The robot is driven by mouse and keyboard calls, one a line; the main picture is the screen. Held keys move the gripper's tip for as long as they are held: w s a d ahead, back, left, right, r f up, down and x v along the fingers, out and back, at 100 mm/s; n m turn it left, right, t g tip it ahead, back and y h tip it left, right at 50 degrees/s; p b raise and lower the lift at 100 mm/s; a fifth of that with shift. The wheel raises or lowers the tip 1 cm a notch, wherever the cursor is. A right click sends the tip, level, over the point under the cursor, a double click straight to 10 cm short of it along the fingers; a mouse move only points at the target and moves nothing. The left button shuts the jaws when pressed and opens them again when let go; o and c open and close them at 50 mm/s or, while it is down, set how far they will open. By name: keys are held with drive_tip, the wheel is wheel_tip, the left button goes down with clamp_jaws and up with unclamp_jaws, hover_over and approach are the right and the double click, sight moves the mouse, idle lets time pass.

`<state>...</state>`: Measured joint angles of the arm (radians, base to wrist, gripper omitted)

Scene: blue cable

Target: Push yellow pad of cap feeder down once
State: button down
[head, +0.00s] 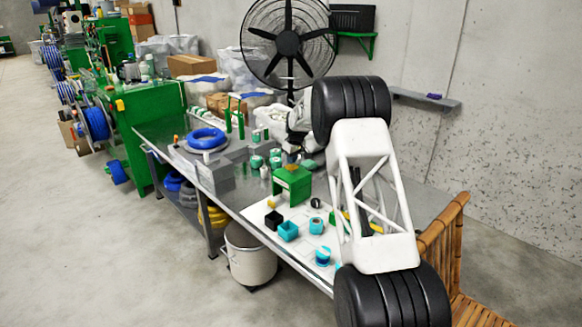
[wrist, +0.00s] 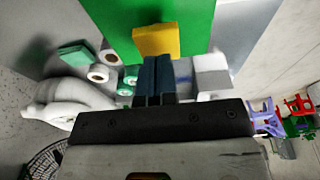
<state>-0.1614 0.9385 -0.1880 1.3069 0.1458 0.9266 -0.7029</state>
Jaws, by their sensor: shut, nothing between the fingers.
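The cap feeder is a green box (head: 291,182) on the metal table in the head view. In the wrist view it is a large green surface (wrist: 110,18) at the top. Its yellow pad (wrist: 156,41) sticks out in the wrist view, and a small yellow piece shows at the box's lower left in the head view (head: 272,204). My gripper (wrist: 157,62) is shut and empty, its dark fingertips side by side just below the pad in the picture. I cannot tell whether they touch it. I cannot make out the gripper in the head view.
Black (head: 273,220) and teal (head: 288,231) small containers stand on a white sheet in front of the feeder. A blue cable coil (head: 206,139) lies farther back on the table (head: 150,131). A large fan (head: 288,43) stands behind. A bamboo chair (head: 444,236) is at right.

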drive_tip(key=shift+f, duration=1.45)
idle(0.4)
drive_tip(key=shift+r, duration=3.55)
